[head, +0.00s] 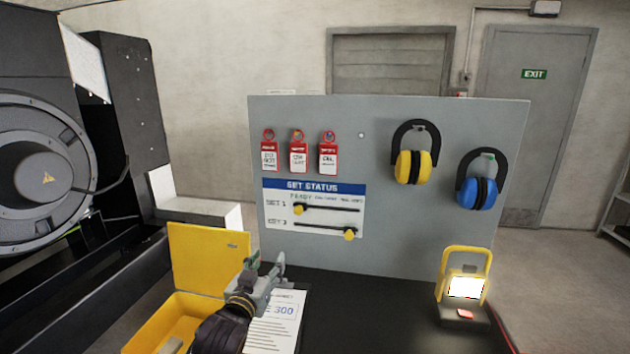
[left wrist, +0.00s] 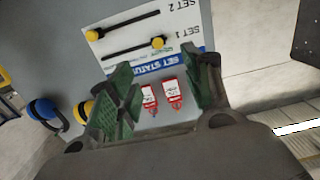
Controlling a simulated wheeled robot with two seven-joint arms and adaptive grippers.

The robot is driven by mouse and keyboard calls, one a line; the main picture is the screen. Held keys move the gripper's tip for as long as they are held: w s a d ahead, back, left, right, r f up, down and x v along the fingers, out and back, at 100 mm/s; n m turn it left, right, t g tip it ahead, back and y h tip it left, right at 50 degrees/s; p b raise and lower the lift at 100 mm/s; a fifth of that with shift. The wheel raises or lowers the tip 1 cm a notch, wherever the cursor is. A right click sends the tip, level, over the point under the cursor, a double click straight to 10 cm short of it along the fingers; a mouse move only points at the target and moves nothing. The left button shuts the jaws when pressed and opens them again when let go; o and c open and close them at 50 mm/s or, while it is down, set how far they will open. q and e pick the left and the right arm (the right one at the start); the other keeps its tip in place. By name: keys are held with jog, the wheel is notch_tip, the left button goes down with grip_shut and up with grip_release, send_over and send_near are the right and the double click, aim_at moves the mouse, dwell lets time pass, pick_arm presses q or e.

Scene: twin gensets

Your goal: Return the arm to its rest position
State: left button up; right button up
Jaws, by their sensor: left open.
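My left gripper (head: 266,268) is in the lower middle of the head view, in front of the grey upright board (head: 450,130). It is open, with nothing between its fingers. In the left wrist view its two green-padded fingers (left wrist: 160,80) stand apart, and the board's status panel and two red tags show beyond them. The status panel (head: 312,222) has two slider tracks. The upper yellow knob (head: 298,209) is at the left, and the lower yellow knob (head: 349,233) is toward the right. My right gripper is not in view.
An open yellow box (head: 210,262) and a printed sheet (head: 268,335) lie close to my left arm. Red tags (head: 298,157), yellow earmuffs (head: 414,166) and blue earmuffs (head: 478,192) hang on the board. A lit work lamp (head: 465,288) stands at right. A large machine (head: 45,175) fills the left.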

pick_arm(q)
jog(key=s+a+f+g+y, duration=0.1)
jog(key=s+a+f+g, duration=0.2)
jog(key=s+f, duration=0.35)
jog(key=s+a+f+g+y, duration=0.1)
jog(key=s+a+f+g, duration=0.25)
jog(key=f, duration=0.55)
jog(key=s+a+f+g+y, duration=0.15)
jog(key=s+f+g, duration=0.35)
jog(key=s, duration=0.5)
jog(key=s+a+f+g, duration=0.2)
jog(key=s+f, duration=0.4)
jog(key=s, duration=0.3)
notch_tip(320, 180, down, 33)
jog(key=s+g, duration=0.1)
jog(key=s, duration=0.2)
jog(key=s+a+f, duration=0.2)
jog(key=s+f, duration=0.7)
jog(key=s, duration=0.2)
jog(key=s+a+f+g, duration=0.1)
jog(key=s+a+f, duration=0.1)
jog(key=s+f, duration=0.8)
jog(key=shift+s+a+f, duration=0.3)
jog(key=shift+s+a, duration=0.05)
jog(key=shift+s, duration=0.05)
jog(key=shift+g, duration=0.25)
